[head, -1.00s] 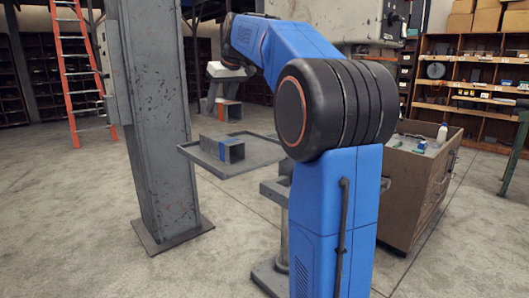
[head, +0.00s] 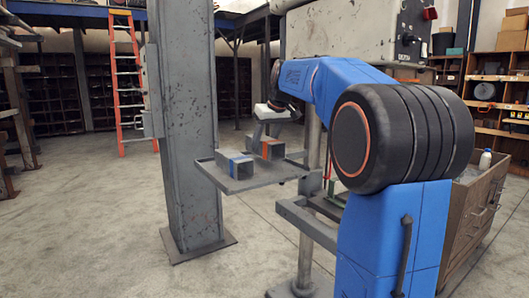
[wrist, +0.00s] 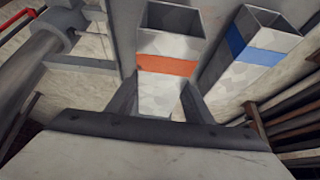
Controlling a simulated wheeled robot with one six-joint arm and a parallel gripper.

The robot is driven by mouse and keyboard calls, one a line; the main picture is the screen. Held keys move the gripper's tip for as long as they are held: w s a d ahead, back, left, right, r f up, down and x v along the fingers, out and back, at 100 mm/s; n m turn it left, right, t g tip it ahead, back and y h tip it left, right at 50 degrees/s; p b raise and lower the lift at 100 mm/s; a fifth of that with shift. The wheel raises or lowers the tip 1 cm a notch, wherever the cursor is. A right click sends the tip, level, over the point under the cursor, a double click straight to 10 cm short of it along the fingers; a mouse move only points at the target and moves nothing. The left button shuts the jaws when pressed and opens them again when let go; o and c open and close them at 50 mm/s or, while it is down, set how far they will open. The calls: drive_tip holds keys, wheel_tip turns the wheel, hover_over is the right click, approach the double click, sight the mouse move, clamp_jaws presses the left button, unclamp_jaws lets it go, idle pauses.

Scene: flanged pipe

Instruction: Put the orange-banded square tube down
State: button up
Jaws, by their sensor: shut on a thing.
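The orange-banded square tube (head: 271,149) is a grey hollow tube held in my gripper (head: 270,127), low over the far part of a grey tray (head: 243,186). I cannot tell whether its underside touches the tray. In the wrist view, my gripper (wrist: 162,92) is shut on the tube (wrist: 170,40), with a finger on each side just behind the orange band. The tube's open end faces away from the gripper.
A blue-banded square tube (head: 233,164) lies on the tray beside the orange-banded one; the wrist view shows it (wrist: 252,46) to the right with a gap. A steel column (head: 187,130) stands left of the tray. A wooden cabinet (head: 480,210) stands at right.

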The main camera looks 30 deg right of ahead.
sight(264, 149)
drive_tip(key=shift+f, duration=1.75)
drive_tip(key=shift+f, duration=0.1)
drive_tip(key=o, duration=1.5)
drive_tip(key=shift+c, duration=0.2)
drive_tip(key=shift+r, duration=0.2)
drive_tip(key=v, duration=1.1)
drive_tip(key=shift+s+r, duration=0.25)
drive_tip(key=shift+r, duration=0.1)
